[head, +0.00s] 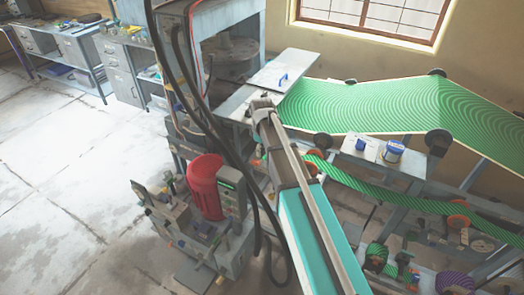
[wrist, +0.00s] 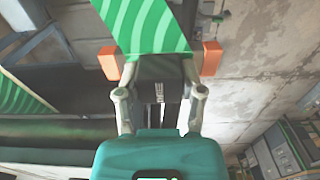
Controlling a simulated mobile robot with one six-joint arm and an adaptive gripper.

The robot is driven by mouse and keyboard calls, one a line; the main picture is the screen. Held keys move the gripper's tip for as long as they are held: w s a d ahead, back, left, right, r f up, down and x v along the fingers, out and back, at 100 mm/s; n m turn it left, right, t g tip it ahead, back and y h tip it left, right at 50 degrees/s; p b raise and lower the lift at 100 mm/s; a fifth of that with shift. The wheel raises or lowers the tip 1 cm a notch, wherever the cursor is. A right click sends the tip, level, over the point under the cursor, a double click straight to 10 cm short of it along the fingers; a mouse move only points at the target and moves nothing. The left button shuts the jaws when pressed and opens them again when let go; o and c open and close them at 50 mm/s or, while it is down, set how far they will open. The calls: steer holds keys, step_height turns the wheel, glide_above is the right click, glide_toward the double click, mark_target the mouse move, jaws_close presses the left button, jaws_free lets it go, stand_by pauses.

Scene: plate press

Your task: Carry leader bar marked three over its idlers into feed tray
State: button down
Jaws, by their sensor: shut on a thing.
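Orange end blocks (wrist: 211,58) stick out on both sides. A green striped web (wrist: 150,22) runs from the bar to the top edge. No number is readable. In the head view my arm hides the gripper. A lower green web (head: 375,198) runs right from behind the arm past orange idlers (head: 457,221). A pale flat plate (head: 288,68) lies at the press (head: 222,25); I cannot tell if it is the feed tray.
A wide green web (head: 385,103) passes over dark rollers (head: 438,142) at the right. A red motor (head: 205,187) stands left of my arm. A purple web (head: 455,281) is low at the right. Floor at left is clear.

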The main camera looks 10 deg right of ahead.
steer(key=shift+w+d+f, duration=0.1)
steer(key=shift+w, duration=0.05)
stand_by(0.3)
steer(key=shift+w+d+f+b, duration=0.7)
steer(key=shift+w+d, duration=0.25)
steer(key=shift+w, duration=0.4)
steer(key=shift+w+d+f+b, duration=0.65)
steer(key=shift+w+d, duration=0.3)
steer(key=shift+w, duration=0.35)
steer(key=shift+w+d+f+b, duration=0.65)
steer(key=shift+w+d, duration=0.3)
steer(key=shift+w, duration=0.4)
step_height(320, 180, down, 5)
steer(key=b, duration=0.5)
steer(key=shift+s+f, duration=0.1)
steer(key=shift+f, duration=0.1)
steer(key=shift+b, duration=0.3)
steer(key=shift+c, duration=0.6)
jaws_free()
steer(key=shift+s, duration=0.2)
